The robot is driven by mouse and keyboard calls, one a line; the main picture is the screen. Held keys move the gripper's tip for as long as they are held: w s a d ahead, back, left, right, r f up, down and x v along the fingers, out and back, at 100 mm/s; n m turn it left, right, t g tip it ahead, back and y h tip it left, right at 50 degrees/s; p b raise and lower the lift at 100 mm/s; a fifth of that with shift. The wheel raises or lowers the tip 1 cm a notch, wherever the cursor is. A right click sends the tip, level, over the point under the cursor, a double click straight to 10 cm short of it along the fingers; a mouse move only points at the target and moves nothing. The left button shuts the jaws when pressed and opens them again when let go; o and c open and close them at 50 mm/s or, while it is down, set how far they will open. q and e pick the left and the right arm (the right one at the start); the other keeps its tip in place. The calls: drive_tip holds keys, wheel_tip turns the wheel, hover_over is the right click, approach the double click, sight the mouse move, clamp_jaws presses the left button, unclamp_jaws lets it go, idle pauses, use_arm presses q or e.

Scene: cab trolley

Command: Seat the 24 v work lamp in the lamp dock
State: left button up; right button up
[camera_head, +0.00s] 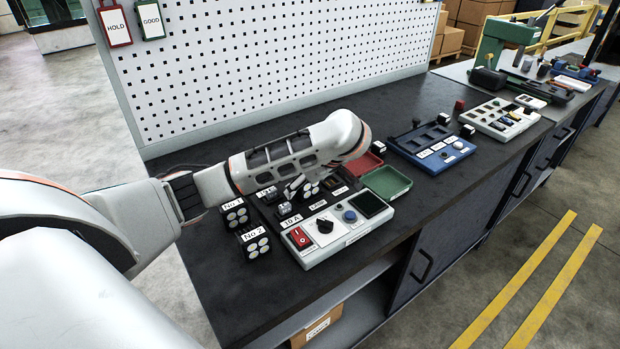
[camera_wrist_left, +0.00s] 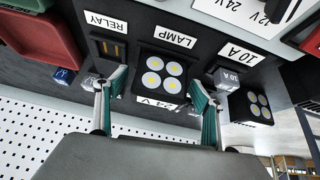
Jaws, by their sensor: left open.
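A black work lamp with four round yellow-white lenses (camera_wrist_left: 161,76) sits at the station labelled LAMP (camera_wrist_left: 174,37) in the left wrist view. A white label ending in "V" shows at its near edge, partly hidden. I cannot tell if the lamp is fully down in the dock. In the head view the lamp (camera_head: 309,188) shows in the black dock board, under my left arm. My left gripper (camera_wrist_left: 158,98) is open, one finger on each side of the lamp, with visible gaps. It shows small in the head view (camera_head: 296,184). My right gripper is not in view.
Similar lamp blocks No.1 (camera_head: 235,214) and No.2 (camera_head: 254,243) stand left of the dock board. A white switch box (camera_head: 325,255) lies in front. A green tray (camera_head: 388,182), a red tray (camera_head: 361,165) and a blue panel (camera_head: 405,147) are to the right.

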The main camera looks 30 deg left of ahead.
use_arm(q)
drive_tip(key=v, duration=1.2)
